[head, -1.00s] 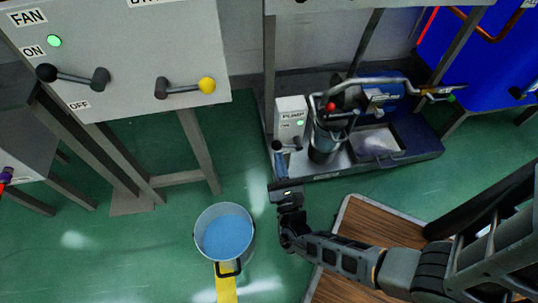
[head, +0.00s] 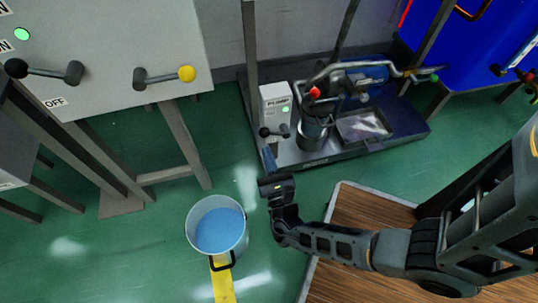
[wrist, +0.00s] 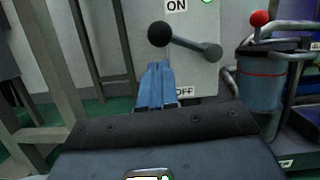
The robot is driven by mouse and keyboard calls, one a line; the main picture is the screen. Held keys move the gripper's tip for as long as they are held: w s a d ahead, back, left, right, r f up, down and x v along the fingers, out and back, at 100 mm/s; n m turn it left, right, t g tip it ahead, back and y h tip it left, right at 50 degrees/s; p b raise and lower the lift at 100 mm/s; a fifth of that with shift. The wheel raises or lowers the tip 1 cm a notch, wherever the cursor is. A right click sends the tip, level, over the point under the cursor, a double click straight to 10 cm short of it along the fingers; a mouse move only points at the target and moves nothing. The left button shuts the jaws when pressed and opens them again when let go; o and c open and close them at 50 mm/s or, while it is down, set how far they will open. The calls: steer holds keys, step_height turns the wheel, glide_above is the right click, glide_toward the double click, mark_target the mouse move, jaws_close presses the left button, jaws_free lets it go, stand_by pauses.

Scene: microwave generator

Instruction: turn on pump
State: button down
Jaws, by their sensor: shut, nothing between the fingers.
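The pump box (head: 273,98) is a small white box beside the pump, with a lit green lamp (head: 285,110). Its lever has a black knob (head: 265,132) and also shows in the wrist view (wrist: 185,44). There the lever reaches left and slightly up from its pivot, between the ON label (wrist: 176,6) and the OFF label (wrist: 185,92). My gripper (head: 269,150) is shut and empty. In the wrist view its blue fingers (wrist: 157,66) point up just below the knob, apart from it in the picture. They cover part of the box's left edge.
A bucket with blue contents (head: 191,228) stands on the green floor. The fan panel (head: 120,45) is at the left. A wooden platform (head: 345,215) lies under my arm.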

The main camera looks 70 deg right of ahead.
steer(key=f+v, duration=0.1)
steer(key=v, duration=1)
steer(key=shift+w+p, duration=0.2)
steer(key=shift+p, duration=0.2)
